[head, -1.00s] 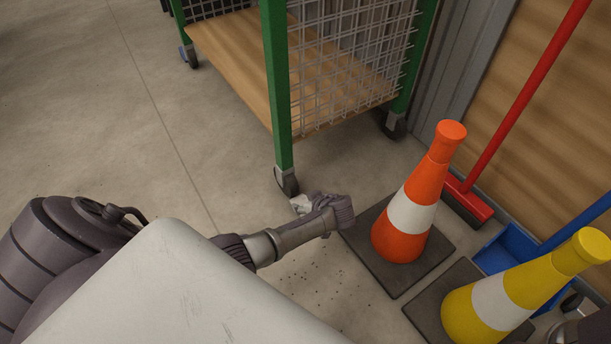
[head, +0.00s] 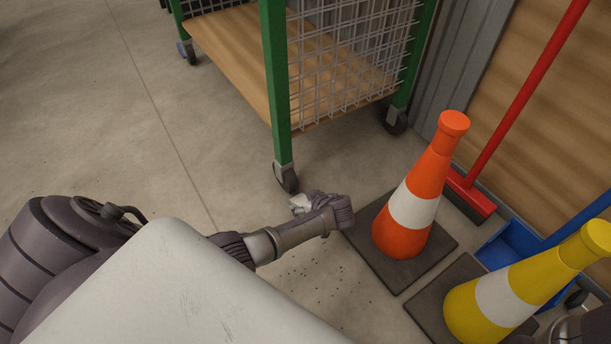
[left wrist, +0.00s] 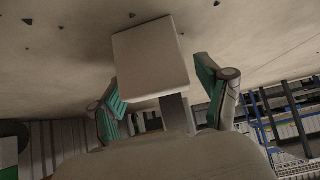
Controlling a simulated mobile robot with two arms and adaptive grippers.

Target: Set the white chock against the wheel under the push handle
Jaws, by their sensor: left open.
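The white chock (head: 300,203) lies on the floor just in front of the near wheel (head: 287,178) of the green-posted trolley, partly hidden by my left gripper (head: 320,199). I cannot tell whether chock and wheel touch. In the left wrist view the chock (left wrist: 150,58) shows as a pale block between and beyond the two teal-padded fingers of the left gripper (left wrist: 163,92). The push handle is not in view.
The trolley's wooden deck (head: 225,50) and mesh side (head: 345,75) stand behind the wheel. An orange cone (head: 405,240) is close right of my left gripper. A yellow cone (head: 465,310), red broom (head: 470,195) and blue dustpan (head: 500,245) lie further right. Floor at left is clear.

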